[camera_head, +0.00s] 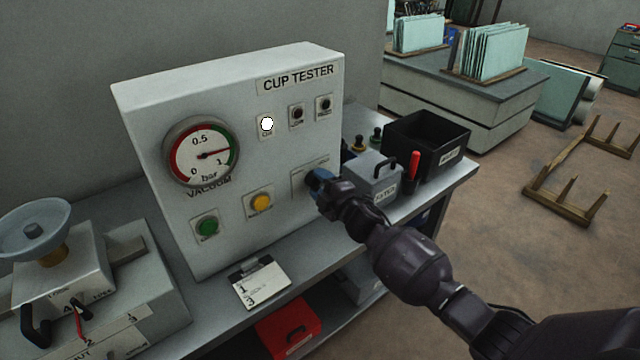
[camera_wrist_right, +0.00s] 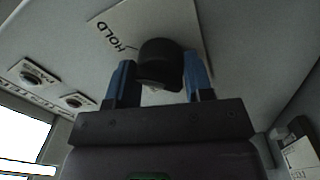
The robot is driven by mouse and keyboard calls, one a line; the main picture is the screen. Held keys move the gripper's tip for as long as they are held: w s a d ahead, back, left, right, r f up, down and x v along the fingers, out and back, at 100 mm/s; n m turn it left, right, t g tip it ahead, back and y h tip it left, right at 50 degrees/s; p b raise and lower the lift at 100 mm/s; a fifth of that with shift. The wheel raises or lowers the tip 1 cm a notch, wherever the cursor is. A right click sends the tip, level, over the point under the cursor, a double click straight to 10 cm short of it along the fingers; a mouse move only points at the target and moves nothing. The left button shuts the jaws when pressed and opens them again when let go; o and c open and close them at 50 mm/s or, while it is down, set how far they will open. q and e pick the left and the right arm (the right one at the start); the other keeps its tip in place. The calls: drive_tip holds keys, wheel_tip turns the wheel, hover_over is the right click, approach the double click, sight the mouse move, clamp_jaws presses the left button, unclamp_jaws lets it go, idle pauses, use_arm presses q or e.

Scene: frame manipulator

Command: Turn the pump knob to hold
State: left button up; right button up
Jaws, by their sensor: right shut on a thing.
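The white cup tester panel (camera_head: 245,150) stands on the bench. My right gripper (camera_head: 318,181) is at the panel's lower right, and its arm hides most of the knob plate (camera_head: 303,178). In the right wrist view, the black pump knob (camera_wrist_right: 160,62) sits between the two blue fingers of my right gripper (camera_wrist_right: 158,72), shut on it. The word HOLD (camera_wrist_right: 116,38) is printed on the plate beside the knob, with a short line toward the knob. The knob's exact pointer setting is hard to make out. My left gripper is in neither view.
The vacuum gauge (camera_head: 201,151) has its needle pointing right. A white lamp (camera_head: 267,124) is lit. Green (camera_head: 207,226) and yellow (camera_head: 261,202) buttons sit left of the knob. A grey case (camera_head: 374,180) and black bin (camera_head: 430,140) stand right of the panel.

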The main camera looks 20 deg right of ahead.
drive_tip(key=o, duration=0.9)
drive_tip(key=v, duration=1)
drive_tip(key=shift+s, duration=0.4)
drive_tip(key=shift+d, duration=0.15)
